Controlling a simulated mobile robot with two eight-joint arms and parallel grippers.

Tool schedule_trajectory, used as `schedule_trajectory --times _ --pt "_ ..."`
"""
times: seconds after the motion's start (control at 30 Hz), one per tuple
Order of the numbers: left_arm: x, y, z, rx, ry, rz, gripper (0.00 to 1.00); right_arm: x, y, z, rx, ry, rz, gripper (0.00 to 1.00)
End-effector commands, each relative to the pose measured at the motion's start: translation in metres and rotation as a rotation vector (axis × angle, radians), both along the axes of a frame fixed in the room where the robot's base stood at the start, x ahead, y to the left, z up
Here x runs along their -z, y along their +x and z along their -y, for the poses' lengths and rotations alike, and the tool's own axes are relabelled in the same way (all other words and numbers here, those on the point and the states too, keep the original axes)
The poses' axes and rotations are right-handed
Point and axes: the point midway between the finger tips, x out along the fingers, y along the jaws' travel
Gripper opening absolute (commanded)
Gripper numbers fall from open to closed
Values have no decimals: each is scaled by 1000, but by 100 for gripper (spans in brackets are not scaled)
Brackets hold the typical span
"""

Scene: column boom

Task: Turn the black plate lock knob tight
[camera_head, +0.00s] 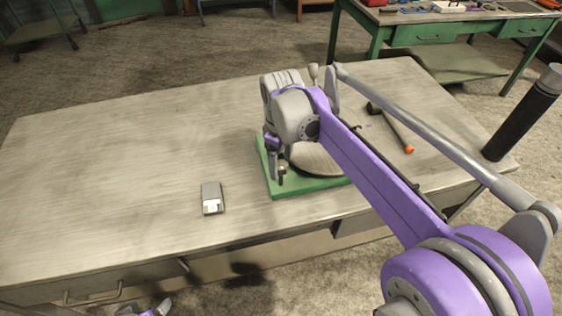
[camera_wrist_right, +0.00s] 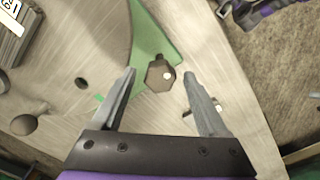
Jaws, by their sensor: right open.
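My right gripper (camera_head: 276,172) is open, at the front left of the green base (camera_head: 310,188). The base carries a large pale round plate (camera_head: 318,160), which also shows in the wrist view (camera_wrist_right: 70,60). My arm hides part of the plate in the head view. My left gripper (camera_head: 150,309) only just shows at the bottom edge; its fingers are unclear.
A small grey box (camera_head: 212,198) lies left of the base on the table (camera_head: 110,150). A tool with an orange end (camera_head: 398,130) lies behind the arm at the right. A black cylinder (camera_head: 520,115) stands at the right. The table's left side is clear.

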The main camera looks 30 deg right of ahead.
Motion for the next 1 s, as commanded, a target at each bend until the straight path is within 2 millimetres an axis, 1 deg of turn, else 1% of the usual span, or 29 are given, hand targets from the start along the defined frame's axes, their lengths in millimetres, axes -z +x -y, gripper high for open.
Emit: schedule_trajectory --times 0.27,0.4,0.57,0.6,0.7,1.0 --pt "0 0 0 0 0 0 86 1 0 0 0 0 0 77" --pt "0 0 0 0 0 0 86 1 0 0 0 0 0 51" --pt "0 0 0 0 0 0 86 1 0 0 0 0 0 23" --pt "0 0 0 0 0 0 86 1 0 0 0 0 0 15" --pt "0 0 0 0 0 0 86 1 0 0 0 0 0 0" --pt "-1 0 0 0 0 0 86 1 0 0 26 0 0 0"
